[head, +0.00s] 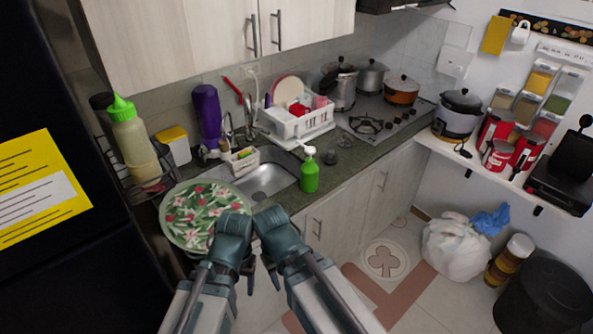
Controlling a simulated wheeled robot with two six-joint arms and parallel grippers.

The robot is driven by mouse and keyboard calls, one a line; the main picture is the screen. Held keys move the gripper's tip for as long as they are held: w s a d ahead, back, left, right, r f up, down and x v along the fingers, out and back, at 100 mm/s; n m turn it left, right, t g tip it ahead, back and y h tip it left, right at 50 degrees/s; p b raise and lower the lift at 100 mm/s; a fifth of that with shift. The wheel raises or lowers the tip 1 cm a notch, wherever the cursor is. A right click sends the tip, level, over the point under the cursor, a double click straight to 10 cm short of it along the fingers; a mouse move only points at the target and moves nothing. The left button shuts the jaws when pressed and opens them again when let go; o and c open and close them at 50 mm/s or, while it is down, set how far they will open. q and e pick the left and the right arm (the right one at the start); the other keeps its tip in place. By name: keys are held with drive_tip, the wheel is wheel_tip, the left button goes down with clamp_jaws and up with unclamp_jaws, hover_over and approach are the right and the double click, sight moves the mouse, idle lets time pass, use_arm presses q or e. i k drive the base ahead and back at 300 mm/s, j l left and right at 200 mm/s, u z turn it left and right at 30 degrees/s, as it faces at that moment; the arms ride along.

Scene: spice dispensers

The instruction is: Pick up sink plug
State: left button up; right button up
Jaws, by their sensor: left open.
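The sink basin (268,180) is set in the dark green counter. I cannot clearly make out a sink plug. A small dark round item (330,157) lies on the counter right of the basin and may be the plug, but it is too small to tell. My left gripper (246,276) is low in front of the counter, beside the round floral tray, open with nothing seen in it. My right gripper (270,274) is close beside it, mostly hidden by its own wrist, so its jaws cannot be judged. Both are apart from the basin.
A green soap bottle (310,171) stands at the basin's right front edge. A white dish rack (298,122) and faucet (229,130) are behind the basin. The floral tray (190,232) covers the counter's left end. The counter right of the soap bottle is mostly clear.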

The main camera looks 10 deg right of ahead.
sight(331, 158)
drive_tip(key=i+l+u, duration=0.15)
drive_tip(key=l, duration=0.25)
drive_tip(key=i+l+u, duration=0.15)
drive_tip(key=l, duration=0.3)
drive_tip(key=i+l+u, duration=0.15)
drive_tip(key=l, duration=0.3)
drive_tip(key=i+l+u, duration=0.15)
drive_tip(key=l, duration=0.35)
drive_tip(key=i+l+u, duration=0.2)
drive_tip(key=l, duration=0.3)
drive_tip(key=i+l+u, duration=0.15)
drive_tip(key=l, duration=0.35)
drive_tip(key=k, duration=0.05)
